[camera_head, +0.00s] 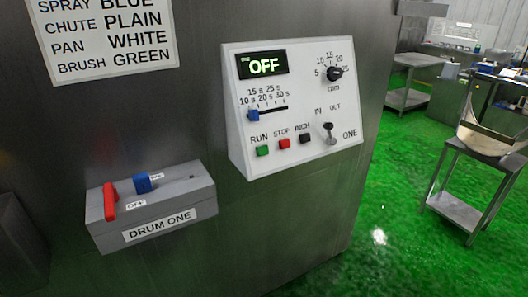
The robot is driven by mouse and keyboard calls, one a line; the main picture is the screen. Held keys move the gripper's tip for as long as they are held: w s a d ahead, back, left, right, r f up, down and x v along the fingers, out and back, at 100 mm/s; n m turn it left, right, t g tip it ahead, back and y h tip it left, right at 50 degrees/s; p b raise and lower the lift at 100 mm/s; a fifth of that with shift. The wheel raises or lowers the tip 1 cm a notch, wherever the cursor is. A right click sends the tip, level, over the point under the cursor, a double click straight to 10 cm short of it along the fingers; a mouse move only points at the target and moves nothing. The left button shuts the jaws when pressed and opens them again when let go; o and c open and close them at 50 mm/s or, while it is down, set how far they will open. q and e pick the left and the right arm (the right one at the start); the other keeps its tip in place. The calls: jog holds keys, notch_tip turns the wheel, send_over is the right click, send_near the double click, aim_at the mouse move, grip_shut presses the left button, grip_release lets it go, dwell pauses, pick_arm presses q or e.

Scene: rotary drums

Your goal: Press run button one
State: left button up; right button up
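The white control panel (290,105) marked ONE is mounted on a dark metal cabinet. Its green button (262,151), under the word RUN, sits at the lower left of the panel. A red button (284,144) under STOP and a dark button (305,139) under INCH are to its right. The display (263,65) reads OFF. Neither of my grippers shows in the head view, and nothing covers the green button.
A blue slider (253,116), an rpm knob (335,73) and an IN/OUT lever (329,134) are on the same panel. A grey box (155,218) labelled DRUM ONE juts out at lower left, with red and blue handles. Green floor (400,220) is open at right.

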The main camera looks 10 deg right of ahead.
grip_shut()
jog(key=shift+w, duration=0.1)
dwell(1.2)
